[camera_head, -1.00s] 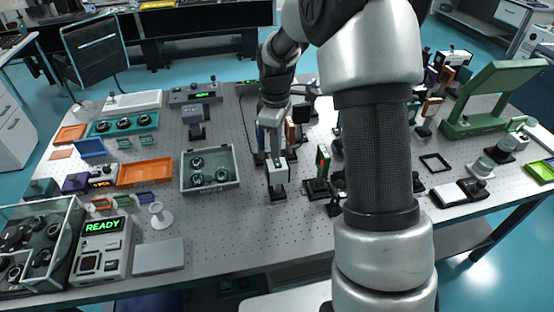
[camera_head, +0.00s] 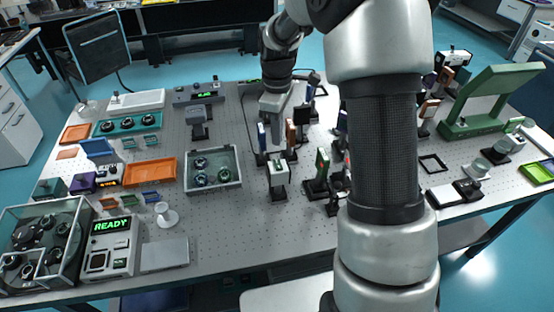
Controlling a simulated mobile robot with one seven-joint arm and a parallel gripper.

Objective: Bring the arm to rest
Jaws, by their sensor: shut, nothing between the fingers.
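My arm, silver with a dark mesh sleeve, rises through the right of centre and bends down to my gripper (camera_head: 271,137). The gripper is grey and points down over the middle of the optical table (camera_head: 225,225). Its fingers look closed with nothing held. It hangs just behind a small white-topped black mount (camera_head: 278,180) and among upright optic mounts, one with a brown plate (camera_head: 291,135). I cannot tell the exact gap to them. My arm hides part of the table's right half.
A grey tray with round optics (camera_head: 240,183) stands left of the gripper. An orange tray (camera_head: 150,172) and a READY box (camera_head: 110,248) lie further left. A green-plated mount (camera_head: 322,163) stands to the right, a large green stand (camera_head: 492,100) further right. The front middle of the table is clear.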

